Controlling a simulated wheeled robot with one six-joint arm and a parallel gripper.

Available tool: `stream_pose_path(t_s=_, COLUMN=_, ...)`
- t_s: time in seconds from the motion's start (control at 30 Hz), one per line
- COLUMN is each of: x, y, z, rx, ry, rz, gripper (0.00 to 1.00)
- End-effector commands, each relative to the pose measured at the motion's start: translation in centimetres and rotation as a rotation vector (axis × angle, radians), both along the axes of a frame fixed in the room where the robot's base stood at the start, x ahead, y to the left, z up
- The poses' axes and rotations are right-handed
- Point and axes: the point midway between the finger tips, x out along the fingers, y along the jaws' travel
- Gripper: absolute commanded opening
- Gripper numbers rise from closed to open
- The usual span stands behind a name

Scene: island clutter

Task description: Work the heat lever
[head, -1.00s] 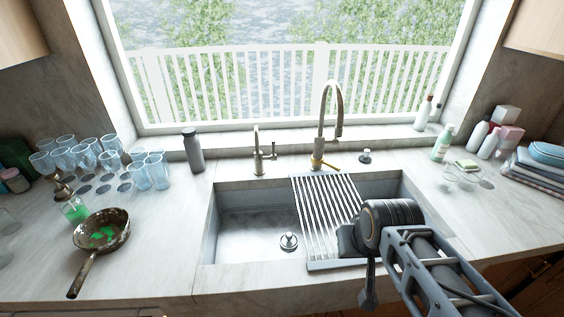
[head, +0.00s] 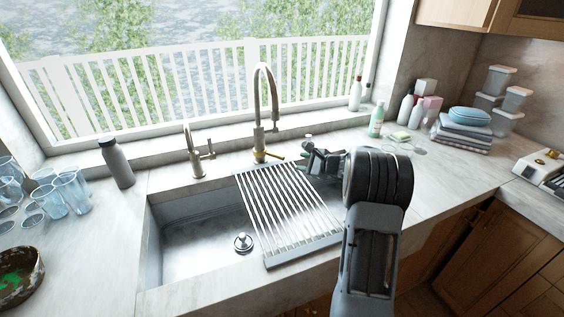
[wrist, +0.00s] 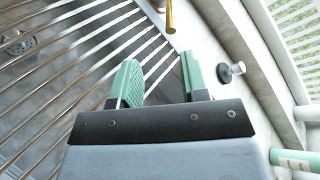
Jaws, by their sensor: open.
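The tall faucet (head: 262,115) stands behind the sink in the head view. A gold lever (head: 274,156) sticks out to the right from its base. The lever also shows at the top of the wrist view (wrist: 170,15), beyond my fingertips and apart from them. My gripper (head: 311,158) is over the right rear of the sink, to the right of the lever. In the wrist view, the green-padded jaws of my gripper (wrist: 160,65) are open with nothing between them. My wrist hides part of the counter behind it.
A roll-up rack (head: 285,205) covers the sink's right part. A smaller tap (head: 195,155) stands left of the faucet. A small dark knob (wrist: 231,72) sits on the counter beside my jaws. Bottles (head: 376,120) and folded towels (head: 462,135) stand to the right.

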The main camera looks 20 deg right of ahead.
Motion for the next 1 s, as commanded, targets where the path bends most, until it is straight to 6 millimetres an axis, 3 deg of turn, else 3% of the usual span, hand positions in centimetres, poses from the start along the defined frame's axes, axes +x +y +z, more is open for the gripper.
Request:
stream_pose_path(t_s=0.17, x=1.4, y=-1.4, z=-1.2, rx=0.052, ry=-0.01, rz=-0.054, gripper=0.41)
stream_pose_path(t_s=0.7, x=9.6, y=2.4, z=-4.0, rx=0.054, ry=-0.011, rz=-0.057, gripper=0.41)
stream_pose_path(t_s=1.0, x=12.1, y=3.6, z=-4.9, rx=0.053, ry=-0.011, rz=-0.057, gripper=0.41)
